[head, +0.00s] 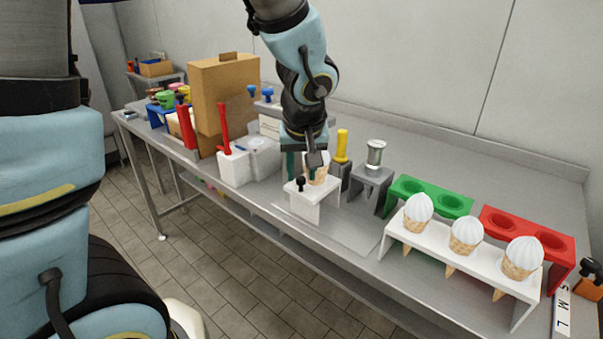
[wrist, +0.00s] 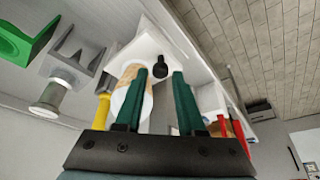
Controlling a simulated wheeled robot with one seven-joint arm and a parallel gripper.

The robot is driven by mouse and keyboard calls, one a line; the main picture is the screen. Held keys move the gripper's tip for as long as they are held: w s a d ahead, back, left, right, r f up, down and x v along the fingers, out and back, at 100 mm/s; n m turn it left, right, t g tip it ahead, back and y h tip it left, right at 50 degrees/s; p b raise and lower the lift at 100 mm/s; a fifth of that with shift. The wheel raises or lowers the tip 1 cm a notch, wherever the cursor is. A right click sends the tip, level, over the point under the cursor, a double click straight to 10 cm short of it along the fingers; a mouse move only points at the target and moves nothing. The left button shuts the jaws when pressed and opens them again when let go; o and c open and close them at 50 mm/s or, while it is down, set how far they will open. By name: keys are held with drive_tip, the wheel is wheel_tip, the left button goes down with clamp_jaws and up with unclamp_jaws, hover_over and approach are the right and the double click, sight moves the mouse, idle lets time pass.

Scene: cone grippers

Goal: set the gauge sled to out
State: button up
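I cannot tell for certain which part is the gauge sled. A white stand (head: 317,202) with a black knob (head: 300,184) on its front is below my gripper (head: 306,172). The knob also shows in the wrist view (wrist: 160,70), in line with the gap between my green fingertips; contact cannot be told. The fingers are apart and nothing is gripped. An ice-cream cone (head: 318,168) sits in the stand, partly hidden by my gripper. Another black-knobbed part, an orange block (head: 588,287), is at the far right by a strip marked S, M, L (head: 562,312).
A white rack (head: 450,262) holds three cones at the right, before green (head: 430,197) and red (head: 530,235) holders. A yellow-handled tool (head: 342,146) and a metal cup (head: 375,155) stand close right of my gripper. A cardboard box (head: 225,95) stands left.

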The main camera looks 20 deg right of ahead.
drive_tip(key=shift+w+f, duration=0.2)
drive_tip(key=shift+f, duration=0.35)
clamp_jaws()
idle(1.1)
